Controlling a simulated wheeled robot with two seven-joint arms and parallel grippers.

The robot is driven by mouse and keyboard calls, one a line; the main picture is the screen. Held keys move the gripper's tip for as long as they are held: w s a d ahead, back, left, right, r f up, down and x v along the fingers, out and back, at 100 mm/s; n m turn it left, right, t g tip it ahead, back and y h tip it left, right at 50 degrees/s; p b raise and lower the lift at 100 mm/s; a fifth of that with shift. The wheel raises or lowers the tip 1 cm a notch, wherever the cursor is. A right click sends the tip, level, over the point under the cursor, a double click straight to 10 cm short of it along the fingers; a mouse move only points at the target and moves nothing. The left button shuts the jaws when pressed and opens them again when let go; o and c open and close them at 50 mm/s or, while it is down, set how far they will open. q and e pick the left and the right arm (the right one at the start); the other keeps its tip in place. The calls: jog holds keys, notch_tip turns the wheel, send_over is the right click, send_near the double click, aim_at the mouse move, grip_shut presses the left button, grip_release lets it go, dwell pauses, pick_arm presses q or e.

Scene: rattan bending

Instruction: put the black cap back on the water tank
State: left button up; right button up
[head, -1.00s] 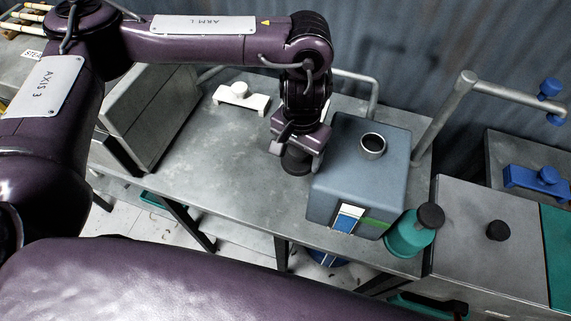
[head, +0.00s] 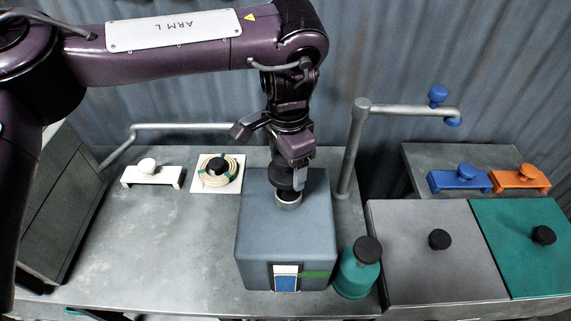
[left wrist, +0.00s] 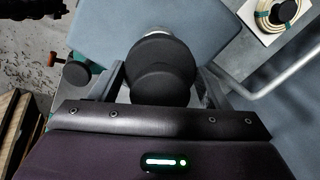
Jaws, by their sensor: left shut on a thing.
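The water tank (head: 287,245) is a blue-grey box on the metal bench, with a short pale-rimmed neck (head: 288,202) on top. My left gripper (head: 290,178) is shut on the black cap and sits right over the neck. In the left wrist view the cap (left wrist: 163,68) is a round black knob between the two fingers of my left gripper (left wrist: 163,85). A sliver of the pale neck shows just past the cap's far edge. I cannot tell whether the cap touches the neck. My right gripper is not in view.
A teal bottle with a black top (head: 356,270) stands close right of the tank. Grey (head: 425,275) and teal (head: 520,225) lidded boxes are farther right. A metal post (head: 354,150) rises behind the tank.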

pick_arm(q)
jog(key=f, duration=0.1)
jog(key=f+b, duration=0.2)
jog(key=shift+d, duration=0.25)
jog(key=shift+f+b, duration=0.35)
jog(key=shift+b, duration=0.3)
jog(key=shift+a+f+b, duration=0.1)
jog(key=shift+f+b, duration=0.2)
jog(key=shift+f, duration=0.4)
jog(key=shift+f, duration=0.15)
jog(key=shift+p, duration=0.45)
jog(key=shift+f+b, duration=0.5)
jog(key=shift+f, duration=0.25)
dwell(0.8)
